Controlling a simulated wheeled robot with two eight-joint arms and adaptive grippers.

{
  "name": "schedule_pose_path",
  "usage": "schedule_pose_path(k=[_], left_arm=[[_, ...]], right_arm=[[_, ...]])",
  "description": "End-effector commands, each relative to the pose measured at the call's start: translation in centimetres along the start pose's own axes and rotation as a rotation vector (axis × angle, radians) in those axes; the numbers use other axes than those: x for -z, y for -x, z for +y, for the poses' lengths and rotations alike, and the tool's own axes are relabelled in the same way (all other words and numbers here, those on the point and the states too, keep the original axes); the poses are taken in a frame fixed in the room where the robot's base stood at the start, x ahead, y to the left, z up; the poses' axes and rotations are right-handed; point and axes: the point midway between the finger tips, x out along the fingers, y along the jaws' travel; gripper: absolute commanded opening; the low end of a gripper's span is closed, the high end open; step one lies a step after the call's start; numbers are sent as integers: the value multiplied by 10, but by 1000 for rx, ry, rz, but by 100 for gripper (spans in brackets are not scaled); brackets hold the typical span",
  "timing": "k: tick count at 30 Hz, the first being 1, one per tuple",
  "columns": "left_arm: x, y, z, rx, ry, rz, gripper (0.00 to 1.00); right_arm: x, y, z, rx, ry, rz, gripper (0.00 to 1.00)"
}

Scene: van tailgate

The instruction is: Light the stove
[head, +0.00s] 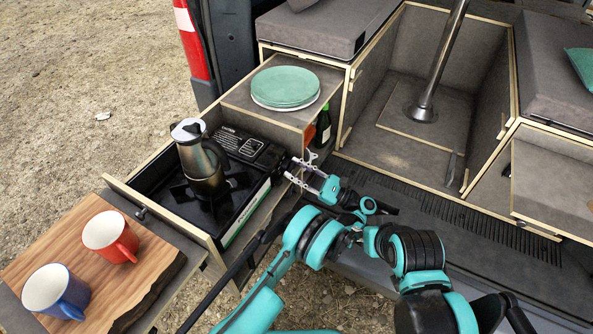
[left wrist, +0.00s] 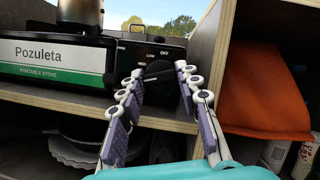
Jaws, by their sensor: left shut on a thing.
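The portable stove (head: 237,187), black with a green and white label, sits in the pulled-out drawer in the head view. Its label side also shows in the left wrist view (left wrist: 50,62). A silver and black moka pot (head: 203,162) stands upright on its burner. My left gripper (head: 297,168) is at the stove's control end. In the left wrist view its fingers (left wrist: 158,73) are closed around the dark stove knob (left wrist: 158,69), below the OFF and LOW markings. No flame shows; the pot covers much of the burner. My right gripper is not in view.
A wooden board (head: 150,250) with a red mug (head: 110,238) and a blue mug (head: 57,291) is at the lower left. Green plates (head: 285,88) rest on the shelf behind the stove. In the left wrist view, an orange item (left wrist: 262,92) sits in the compartment right of the fingers.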

Motion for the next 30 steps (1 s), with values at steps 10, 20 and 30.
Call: schedule_pose_path(k=[10,20,30], left_arm=[[0,-1,0,-71,165,-1,5],[0,0,0,-91,209,-1,5],[0,0,0,-91,209,-1,39]], right_arm=[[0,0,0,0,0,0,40],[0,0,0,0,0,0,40],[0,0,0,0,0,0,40]])
